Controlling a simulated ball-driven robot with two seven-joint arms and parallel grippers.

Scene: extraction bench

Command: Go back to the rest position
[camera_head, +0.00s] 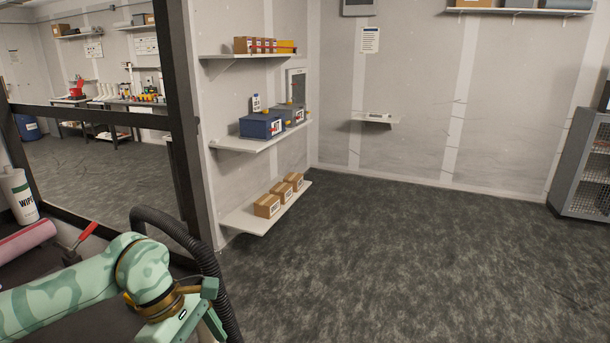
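My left arm comes in from the left at the bottom, in pale green with a darker pattern. Its wrist end and what looks like the body of my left gripper (190,318) are at the bottom edge, beside a black corrugated hose (210,262). The fingertips are cut off or hidden, so I cannot tell whether it is open or shut. I see nothing held in it. My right arm and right gripper are out of view.
A bench at the left holds a white wipes bottle (18,195), a pink roll (27,240) and a red-handled tool (80,240). A dark frame post (182,110) rises behind. The floor (420,260) at right is clear.

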